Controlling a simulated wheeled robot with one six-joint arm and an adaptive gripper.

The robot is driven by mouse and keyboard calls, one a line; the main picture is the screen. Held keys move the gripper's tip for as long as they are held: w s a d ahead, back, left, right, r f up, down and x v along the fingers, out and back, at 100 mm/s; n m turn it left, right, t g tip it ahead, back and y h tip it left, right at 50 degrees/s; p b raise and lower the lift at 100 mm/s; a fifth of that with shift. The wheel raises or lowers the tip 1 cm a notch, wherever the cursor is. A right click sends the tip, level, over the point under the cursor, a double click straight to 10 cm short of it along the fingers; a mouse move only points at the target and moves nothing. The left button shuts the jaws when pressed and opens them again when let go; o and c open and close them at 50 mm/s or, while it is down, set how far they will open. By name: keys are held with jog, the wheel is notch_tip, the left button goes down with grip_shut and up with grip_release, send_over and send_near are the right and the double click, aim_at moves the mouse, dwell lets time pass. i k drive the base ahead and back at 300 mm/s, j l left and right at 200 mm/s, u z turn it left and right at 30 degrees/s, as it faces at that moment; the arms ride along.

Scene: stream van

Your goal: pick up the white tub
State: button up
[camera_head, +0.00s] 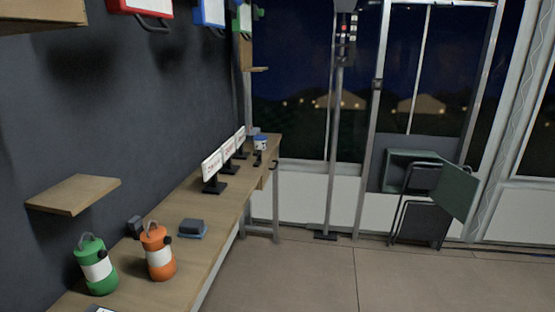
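No plain white tub is clearly seen. A small white container with a blue top (261,144) stands near the far end of the long wooden counter (225,200). It is small in the view, and I cannot tell if it is the white tub. My gripper is not in view.
On the counter's near end stand a green canister (97,272) and an orange canister (158,258) with white bands. A grey-blue box (192,228) and several small screens (213,168) stand farther along. A wooden shelf (75,194) juts from the left wall. Folded chairs (420,200) lean right. The tiled floor (390,278) is open.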

aim_at(261, 140)
jog(key=i+z, duration=0.45)
jog(key=i, duration=1)
jog(key=i+u, duration=0.2)
jog(key=i, duration=0.4)
jog(key=i+u, duration=0.2)
jog(key=i, duration=0.4)
jog(key=i+l+u, duration=0.15)
jog(key=i, duration=0.4)
jog(key=i+u, duration=0.1)
jog(key=i, duration=0.4)
